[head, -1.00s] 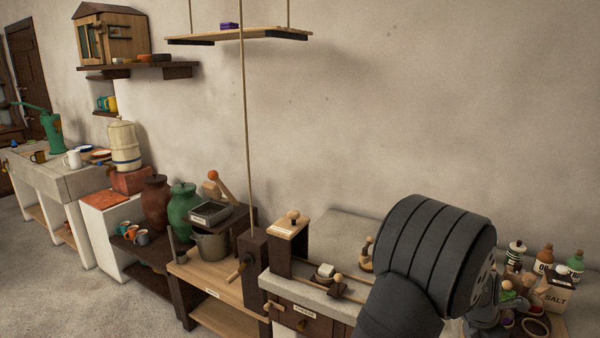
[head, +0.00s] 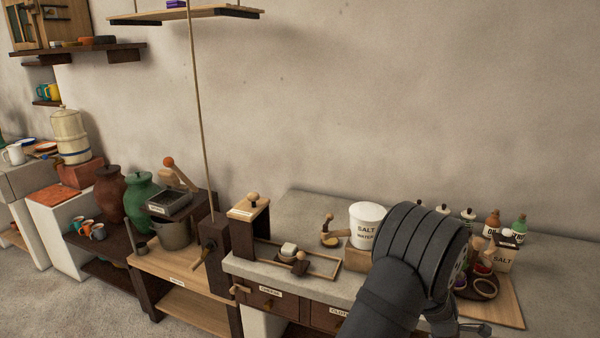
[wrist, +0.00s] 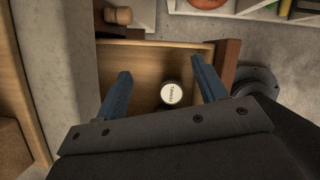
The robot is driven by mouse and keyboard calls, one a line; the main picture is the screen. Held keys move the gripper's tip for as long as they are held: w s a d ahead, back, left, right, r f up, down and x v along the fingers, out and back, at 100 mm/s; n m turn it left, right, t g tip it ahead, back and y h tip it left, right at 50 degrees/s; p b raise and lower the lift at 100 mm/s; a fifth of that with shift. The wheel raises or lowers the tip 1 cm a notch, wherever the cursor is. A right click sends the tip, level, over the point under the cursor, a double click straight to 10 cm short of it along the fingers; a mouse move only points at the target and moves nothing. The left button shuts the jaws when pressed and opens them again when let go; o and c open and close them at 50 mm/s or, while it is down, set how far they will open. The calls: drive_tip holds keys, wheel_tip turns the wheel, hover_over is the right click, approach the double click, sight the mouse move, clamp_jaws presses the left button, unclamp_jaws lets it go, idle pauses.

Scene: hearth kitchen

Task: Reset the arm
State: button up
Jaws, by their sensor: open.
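My arm (head: 395,270) rises at the lower right of the head view, in front of the stone counter (head: 340,210). It hides part of the counter and what stands there. In the wrist view my gripper (wrist: 160,82) is open, its two blue fingers wide apart with nothing between the tips. Below the fingers is an open wooden drawer or tray (wrist: 145,62). A small round item with a white labelled top (wrist: 171,94) sits in it, apart from both fingers; its label is too small to read.
A white salt water crock (head: 366,232) stands just behind my arm. Bottles (head: 519,228) and a salt box (head: 502,262) crowd the right. The wall area above the counter is clear.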

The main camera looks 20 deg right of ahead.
drive_tip(key=shift+f, duration=0.95)
